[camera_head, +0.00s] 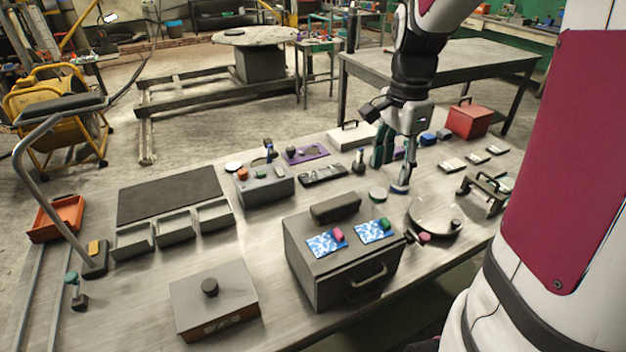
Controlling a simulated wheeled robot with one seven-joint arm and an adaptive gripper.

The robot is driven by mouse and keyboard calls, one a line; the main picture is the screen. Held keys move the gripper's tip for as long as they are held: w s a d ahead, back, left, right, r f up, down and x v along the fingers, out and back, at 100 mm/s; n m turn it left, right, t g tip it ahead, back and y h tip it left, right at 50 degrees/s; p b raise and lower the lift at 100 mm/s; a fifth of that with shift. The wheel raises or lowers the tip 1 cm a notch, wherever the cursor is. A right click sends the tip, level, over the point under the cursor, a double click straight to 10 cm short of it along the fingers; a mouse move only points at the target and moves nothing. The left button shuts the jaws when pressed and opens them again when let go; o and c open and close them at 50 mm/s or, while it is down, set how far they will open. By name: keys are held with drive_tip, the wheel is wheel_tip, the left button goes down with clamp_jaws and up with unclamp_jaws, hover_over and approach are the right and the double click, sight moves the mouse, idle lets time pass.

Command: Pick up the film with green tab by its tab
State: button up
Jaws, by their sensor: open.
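The film with the green tab (371,233) is a blue-and-white patterned sheet. It lies on top of a grey box (318,282) with a front handle, in the lower middle of the head view. Its green tab (384,223) is at its upper right corner. A similar film with a pink tab (325,244) lies to its left on the same box. My gripper (390,170) points down above the table, behind and a little to the right of the box. It is open, apart from the film, and nothing shows between its fingers.
A raised dark block (335,207) sits on the box behind the films. A round pan (434,217) stands to the right, and a small pink-ended item (424,238) lies near the box. A lidded box (213,300) stands front left.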

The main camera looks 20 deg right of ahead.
hover_over(383, 222)
drive_tip(key=f, duration=0.8)
drive_tip(key=shift+w+d+f, duration=0.2)
drive_tip(key=shift+w+f, duration=0.1)
drive_tip(key=shift+f, duration=0.1)
drive_tip(key=f, duration=0.2)
drive_tip(key=f+p, duration=0.1)
drive_tip(key=f, duration=0.1)
drive_tip(key=shift+s+a, duration=0.2)
drive_tip(key=shift+s, duration=0.2)
drive_tip(key=shift+f, duration=0.6)
drive_tip(key=c, duration=1)
